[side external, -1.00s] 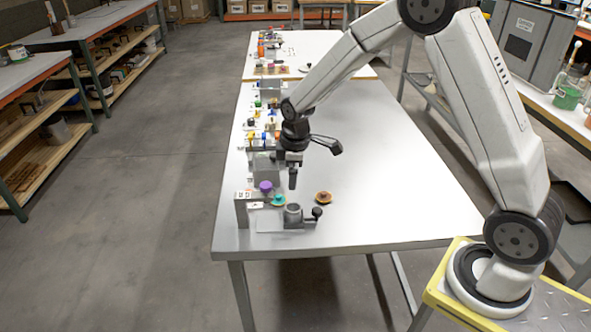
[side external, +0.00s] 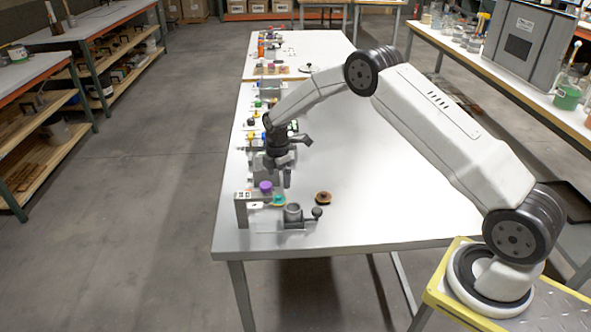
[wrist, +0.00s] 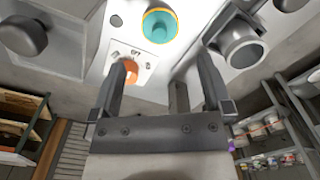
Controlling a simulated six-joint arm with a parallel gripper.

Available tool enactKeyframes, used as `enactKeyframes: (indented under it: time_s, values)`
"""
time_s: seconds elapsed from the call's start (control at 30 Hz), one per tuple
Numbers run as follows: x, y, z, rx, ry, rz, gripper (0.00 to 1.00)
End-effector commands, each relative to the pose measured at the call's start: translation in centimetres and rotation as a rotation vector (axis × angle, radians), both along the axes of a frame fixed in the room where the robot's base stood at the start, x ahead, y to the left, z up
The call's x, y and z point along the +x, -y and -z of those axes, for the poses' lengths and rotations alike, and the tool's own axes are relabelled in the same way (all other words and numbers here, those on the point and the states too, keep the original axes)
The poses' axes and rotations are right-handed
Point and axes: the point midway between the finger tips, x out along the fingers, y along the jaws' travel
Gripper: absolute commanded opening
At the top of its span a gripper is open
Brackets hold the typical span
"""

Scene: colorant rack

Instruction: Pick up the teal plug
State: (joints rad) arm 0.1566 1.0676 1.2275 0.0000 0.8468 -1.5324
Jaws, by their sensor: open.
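The teal plug (side external: 278,200) sits at the front left of the long table, beside a grey block. In the wrist view the teal plug (wrist: 160,25) shows as a round teal top with a yellow rim, on a pale plate near the top edge. My gripper (side external: 285,179) is above the table, behind and slightly right of the plug in the side view. In the wrist view my gripper (wrist: 162,72) has its fingers spread apart, with the plug ahead of the fingertips and not between them. Nothing is held.
A purple-topped part (side external: 265,186) stands close beside the plug. A grey metal cup with a knob (side external: 293,213) is just right of it, and a brown disc (side external: 323,198) lies farther right. An orange round part (wrist: 130,66) shows near the left finger. The table's right side is clear.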

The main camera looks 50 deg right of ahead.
Motion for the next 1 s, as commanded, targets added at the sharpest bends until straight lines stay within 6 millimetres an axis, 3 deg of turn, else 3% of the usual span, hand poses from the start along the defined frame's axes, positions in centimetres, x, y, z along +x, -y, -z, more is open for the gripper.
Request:
enactKeyframes:
  time_s: [0.3,0.67,1.0]
  values:
    - [0.0,-0.1,2.3,0.0,-0.001,0.001,1.0]
    - [0.0,-0.1,3.2,0.0,-0.001,0.001,1.0]
    - [0.1,-0.3,6.7,0.0,0.0,0.002,1.0]
